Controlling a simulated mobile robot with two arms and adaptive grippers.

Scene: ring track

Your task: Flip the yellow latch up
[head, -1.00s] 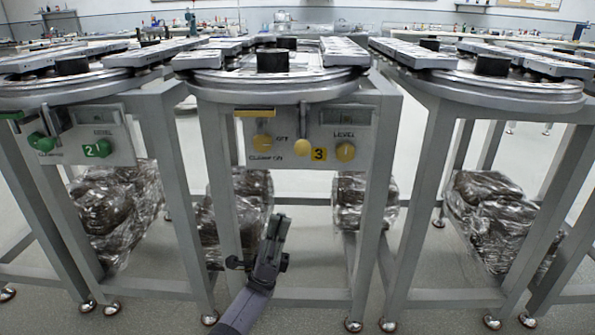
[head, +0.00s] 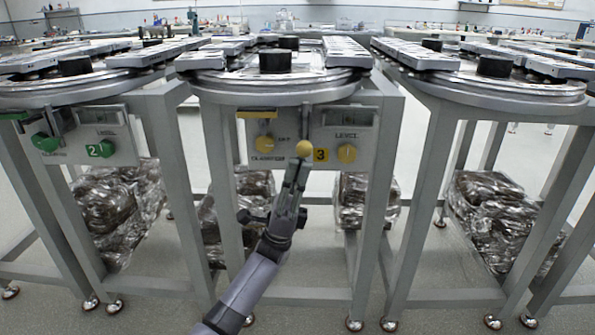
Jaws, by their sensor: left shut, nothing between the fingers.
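The middle stand's grey panel (head: 328,118) carries several yellow parts. A yellow clamp knob (head: 264,143) sits at its left, beside the clamp lettering. A round yellow ball-shaped handle (head: 304,148) is at the panel's lower middle, left of the number 3 label. A yellow level knob (head: 347,153) is at its right. A flat yellow bar (head: 256,114) lies along the upper left edge. I cannot tell for certain which is the latch. My left gripper (head: 296,170) is shut and empty, pointing up just below the ball handle; contact cannot be told. My right gripper is not in view.
The round track table (head: 278,92) overhangs the panel. A stand with a green-knobbed panel (head: 93,145) is at left, another stand (head: 485,90) at right. Metal legs flank the middle stand, with plastic-wrapped bundles (head: 365,200) under it. The floor in front is clear.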

